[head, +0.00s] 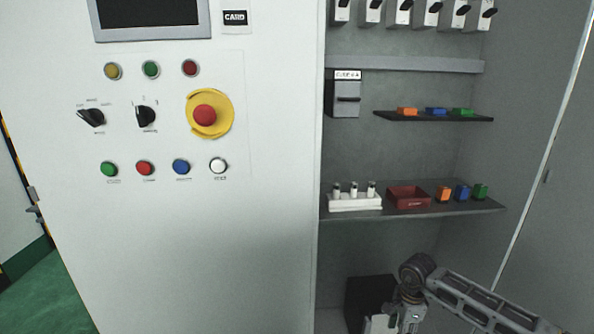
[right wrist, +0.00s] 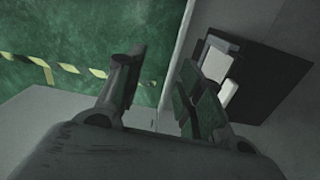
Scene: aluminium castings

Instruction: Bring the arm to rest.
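My right arm (head: 475,299) comes in from the lower right of the head view, in front of the lower part of the open cabinet. Its gripper (head: 398,318) is at the bottom edge, below the lower shelf, and is partly cut off. In the right wrist view the two fingers of this gripper (right wrist: 161,64) stand apart with nothing between them. Green floor and a pale edge show beyond them. My left arm and gripper are not in view.
The lower shelf (head: 440,211) holds a white rack (head: 354,203), a red tray (head: 408,198) and small coloured blocks. The upper shelf (head: 434,117) holds more blocks. A dark box (head: 368,294) stands behind the gripper. The control panel (head: 215,235) is at left.

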